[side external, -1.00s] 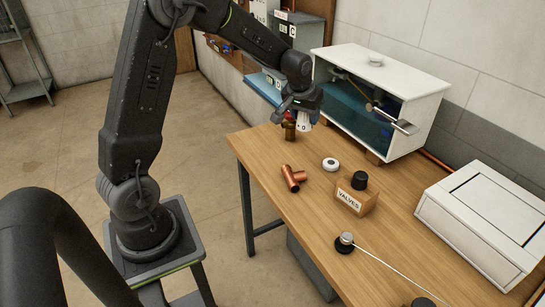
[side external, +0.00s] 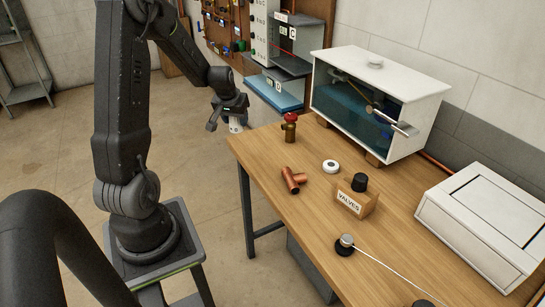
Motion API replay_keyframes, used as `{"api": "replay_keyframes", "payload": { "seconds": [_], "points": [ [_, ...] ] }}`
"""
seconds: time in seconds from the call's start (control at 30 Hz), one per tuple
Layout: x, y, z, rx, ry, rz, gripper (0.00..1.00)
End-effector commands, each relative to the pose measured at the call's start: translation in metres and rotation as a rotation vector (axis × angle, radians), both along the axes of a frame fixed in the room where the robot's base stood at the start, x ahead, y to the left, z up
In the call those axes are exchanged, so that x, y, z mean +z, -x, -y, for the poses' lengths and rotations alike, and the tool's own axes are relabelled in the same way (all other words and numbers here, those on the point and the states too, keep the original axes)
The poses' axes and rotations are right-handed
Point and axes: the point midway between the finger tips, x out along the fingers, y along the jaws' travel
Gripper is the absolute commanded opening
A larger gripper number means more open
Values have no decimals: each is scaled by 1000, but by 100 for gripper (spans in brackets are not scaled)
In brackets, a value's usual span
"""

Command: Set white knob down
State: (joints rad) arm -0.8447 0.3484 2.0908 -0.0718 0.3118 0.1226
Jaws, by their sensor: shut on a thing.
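My gripper (side external: 231,110) is shut on the white knob (side external: 236,125), which hangs below the jaws, roughly upright. The jaws hide its upper part. In the side view, the knob appears at the far left corner of the wooden bench (side external: 262,160). I cannot tell whether it is over the bench top or just off its edge, or how high it is. A brass valve with a red top (side external: 290,128) stands on the bench to the right of the knob, apart from it.
A copper tee (side external: 294,180), a white disc with a dark centre (side external: 330,166) and a VALVES block with a black knob (side external: 352,197) are on the bench. A white glass-fronted tank (side external: 380,95) stands at the back and a white box (side external: 485,228) at the right.

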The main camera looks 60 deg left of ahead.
Motion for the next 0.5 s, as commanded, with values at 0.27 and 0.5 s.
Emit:
{"api": "replay_keyframes", "payload": {
  "seconds": [0.27, 0.5],
  "points": [
    [-33, -45, 27, -9, 0, 0, 23],
    [-61, -85, 51, -7, -1, 0, 23]
  ]
}}
